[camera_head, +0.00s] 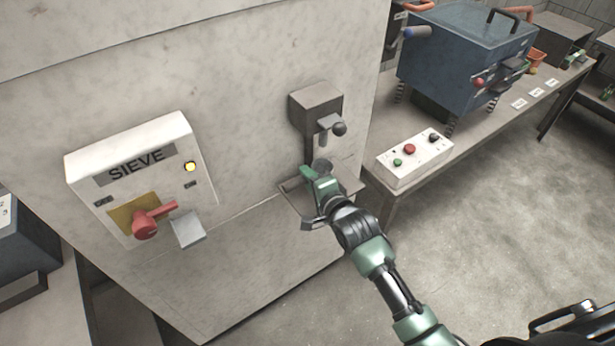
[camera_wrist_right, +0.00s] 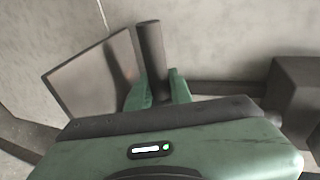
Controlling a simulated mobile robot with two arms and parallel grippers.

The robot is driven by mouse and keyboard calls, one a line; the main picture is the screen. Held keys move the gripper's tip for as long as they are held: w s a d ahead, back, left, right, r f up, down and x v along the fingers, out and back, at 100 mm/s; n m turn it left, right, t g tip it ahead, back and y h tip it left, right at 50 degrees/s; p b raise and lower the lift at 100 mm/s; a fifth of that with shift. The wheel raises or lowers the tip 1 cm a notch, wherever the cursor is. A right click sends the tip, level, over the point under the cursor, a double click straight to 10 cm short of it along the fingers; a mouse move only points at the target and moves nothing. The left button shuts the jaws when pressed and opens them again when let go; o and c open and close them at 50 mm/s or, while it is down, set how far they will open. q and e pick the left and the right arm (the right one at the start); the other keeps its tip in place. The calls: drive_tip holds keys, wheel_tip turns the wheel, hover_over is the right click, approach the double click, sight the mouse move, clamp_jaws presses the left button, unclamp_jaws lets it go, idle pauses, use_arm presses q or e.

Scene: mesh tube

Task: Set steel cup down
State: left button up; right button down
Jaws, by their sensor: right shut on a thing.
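My right gripper (camera_head: 312,178) reaches the small metal shelf (camera_head: 291,187) under the grey wall unit. In the wrist view its green fingers (camera_wrist_right: 158,90) are shut on a narrow dark-grey cylinder (camera_wrist_right: 151,48), which seems to be the steel cup or a part of it. The cylinder stands out beyond the fingers, close to the pale wall. In the head view the gripper and wrist hide most of it. I cannot tell whether it touches the shelf. My left gripper is not in view.
The grey wall unit (camera_head: 315,105) with a black knob (camera_head: 339,129) hangs just above my gripper. A SIEVE panel (camera_head: 140,180) with a red lever (camera_head: 150,221) is at the left. A button box (camera_head: 414,162) and a blue machine (camera_head: 462,55) stand on the right bench.

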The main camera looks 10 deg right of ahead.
drive_tip(key=shift+w+f, duration=0.2)
drive_tip(key=shift+a+f, duration=0.1)
drive_tip(key=shift+f, duration=0.1)
drive_tip(key=c, duration=1.7)
unclamp_jaws()
drive_tip(key=shift+f, duration=0.2)
drive_tip(key=o, duration=0.4)
drive_tip(key=shift+r, duration=0.15)
